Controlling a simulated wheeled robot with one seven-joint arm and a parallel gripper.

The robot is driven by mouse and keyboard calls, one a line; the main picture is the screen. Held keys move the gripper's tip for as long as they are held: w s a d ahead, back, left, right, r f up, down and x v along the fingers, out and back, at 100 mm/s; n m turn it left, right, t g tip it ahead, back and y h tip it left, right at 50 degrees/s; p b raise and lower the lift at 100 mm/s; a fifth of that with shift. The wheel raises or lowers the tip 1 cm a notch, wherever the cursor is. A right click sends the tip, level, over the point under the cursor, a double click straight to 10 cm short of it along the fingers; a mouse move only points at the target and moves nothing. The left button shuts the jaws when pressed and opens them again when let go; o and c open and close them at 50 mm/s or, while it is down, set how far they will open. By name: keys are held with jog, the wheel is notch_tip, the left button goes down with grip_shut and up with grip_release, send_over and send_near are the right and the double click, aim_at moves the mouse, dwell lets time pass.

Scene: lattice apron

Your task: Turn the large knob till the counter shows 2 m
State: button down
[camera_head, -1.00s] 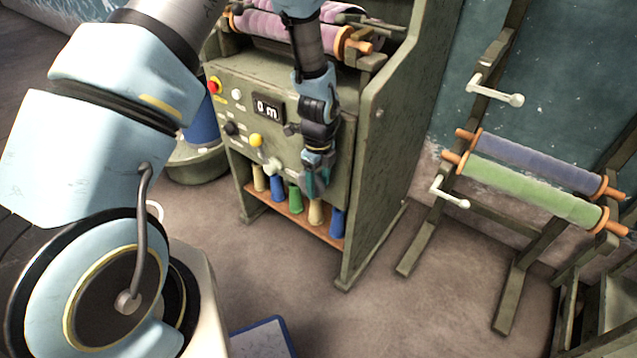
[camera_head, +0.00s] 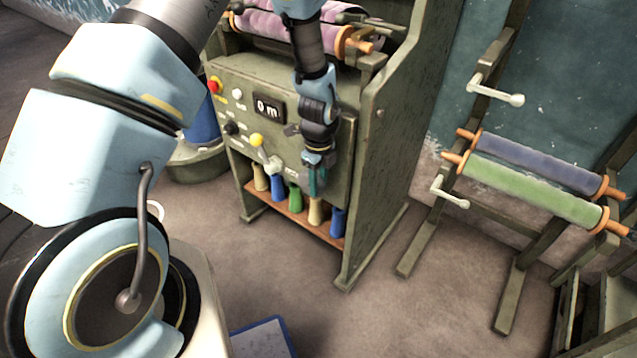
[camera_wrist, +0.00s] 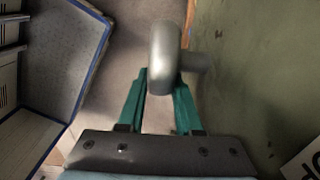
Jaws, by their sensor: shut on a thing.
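The counter (camera_head: 268,108) on the green machine's front panel reads 0 m. My gripper (camera_head: 317,182) is low on the right part of this panel, in front of it. In the wrist view, my gripper (camera_wrist: 161,100) is shut on a rounded silver knob, which I take to be the large knob (camera_wrist: 164,55). The knob stands out from the green panel on a short shaft, with the teal fingers on either side of its near end. In the head view my gripper and wrist hide the knob.
Several coloured spools stand on a shelf (camera_head: 286,211) below. A rack with a green roll (camera_head: 530,187) stands at the right; floor between is clear.

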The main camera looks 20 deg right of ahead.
jog(key=shift+d+f, duration=0.1)
dwell(0.3)
